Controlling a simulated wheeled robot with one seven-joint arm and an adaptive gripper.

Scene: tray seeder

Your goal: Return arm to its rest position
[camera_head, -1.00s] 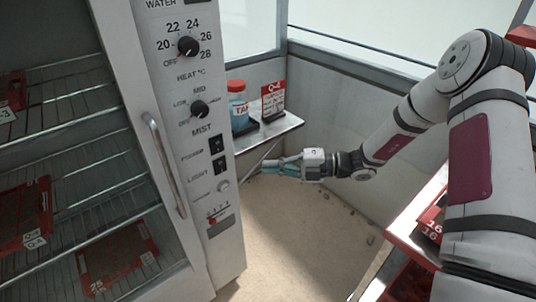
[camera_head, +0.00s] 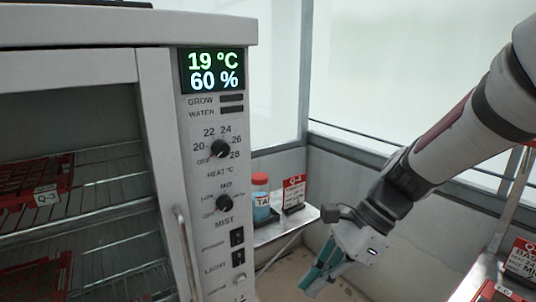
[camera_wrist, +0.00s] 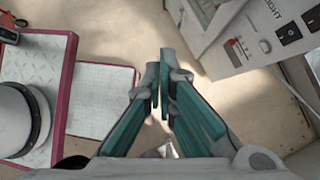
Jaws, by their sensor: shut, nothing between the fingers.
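My gripper (camera_head: 322,276) hangs at the lower right of the head view, in front of the grey wall and right of the white cabinet. Its teal fingers point down and to the left. The wrist view shows the gripper (camera_wrist: 160,68) from behind, with its two fingers together at the tips and nothing between them. Bare sandy floor lies beyond the fingertips. The arm reaches in from the right edge of the head view.
The cabinet (camera_head: 165,130) stands at left, its display reading 19 °C and 60 %, with red trays (camera_head: 32,180) on wire shelves. A small shelf (camera_head: 285,226) holds a red-lidded jar (camera_head: 261,200) and a red-white sign (camera_head: 293,193). Red-labelled items (camera_head: 522,260) stand at far right.

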